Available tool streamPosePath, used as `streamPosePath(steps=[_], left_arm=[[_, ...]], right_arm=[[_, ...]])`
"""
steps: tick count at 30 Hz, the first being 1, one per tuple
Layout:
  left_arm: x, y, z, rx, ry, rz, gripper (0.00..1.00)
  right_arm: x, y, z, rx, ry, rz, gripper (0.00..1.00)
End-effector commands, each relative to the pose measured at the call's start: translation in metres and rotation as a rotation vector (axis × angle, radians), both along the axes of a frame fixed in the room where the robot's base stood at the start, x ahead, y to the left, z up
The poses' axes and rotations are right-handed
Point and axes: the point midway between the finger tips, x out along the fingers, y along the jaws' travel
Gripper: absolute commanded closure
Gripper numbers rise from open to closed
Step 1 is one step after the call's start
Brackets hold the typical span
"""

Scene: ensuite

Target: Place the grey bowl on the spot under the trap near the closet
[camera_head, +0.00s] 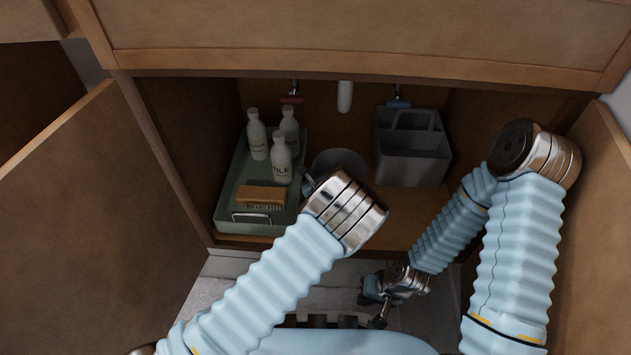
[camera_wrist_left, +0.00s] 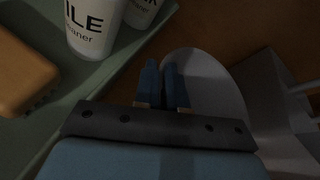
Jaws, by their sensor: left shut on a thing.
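The grey bowl (camera_head: 338,158) is inside the open cabinet, between the green tray and the grey caddy and below the white trap pipe (camera_head: 345,96). My left wrist hides its near part. In the left wrist view the bowl (camera_wrist_left: 210,85) is round and grey, right of the fingers. My left gripper (camera_wrist_left: 164,85) has its fingers close together at the bowl's left rim, shut on it. Whether the bowl touches the cabinet floor is hard to tell. My right gripper (camera_head: 377,300) is low in front of the cabinet, away from the bowl; its finger gap is unclear.
The green tray (camera_head: 226,200) holds several white bottles and a brush (camera_head: 261,196), close on the left. The grey caddy (camera_head: 412,150) stands close on the right. Red (camera_head: 291,99) and blue (camera_head: 398,103) valves hang at the back. Open cabinet doors (camera_head: 90,220) flank the opening.

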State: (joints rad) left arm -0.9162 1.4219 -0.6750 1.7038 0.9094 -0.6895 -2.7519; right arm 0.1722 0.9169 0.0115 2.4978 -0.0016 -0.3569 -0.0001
Motion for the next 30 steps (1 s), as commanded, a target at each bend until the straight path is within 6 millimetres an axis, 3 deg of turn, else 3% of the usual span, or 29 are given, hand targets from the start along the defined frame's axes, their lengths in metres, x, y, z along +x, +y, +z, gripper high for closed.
streamPosePath(steps=[3, 5, 15, 16, 20, 30], left_arm=[[0.001, 0.001, -0.025, 0.0, 0.003, 0.001, 1.0], [0.001, 0.0, -0.031, 0.0, 0.001, 0.001, 1.0], [0.001, 0.0, -0.033, 0.0, 0.0, 0.0, 1.0], [0.0, 0.0, -0.033, 0.0, 0.0, 0.0, 0.85], [0.0, 0.0, -0.033, 0.0, 0.0, 0.0, 0.65], [0.0, 0.0, -0.03, -0.001, 0.0, 0.0, 0.64]], right_arm=[[0.0, 0.0, -0.009, 0.0, -0.001, 0.0, 1.0], [0.0, 0.0, -0.011, 0.0, -0.002, -0.001, 1.0], [0.0, 0.0, -0.009, 0.0, -0.002, -0.001, 1.0], [0.0, 0.0, -0.009, 0.0, -0.002, -0.001, 1.0], [0.0, 0.0, -0.009, 0.0, -0.002, -0.001, 1.0], [0.0, 0.0, -0.009, 0.0, -0.002, -0.001, 1.0]])
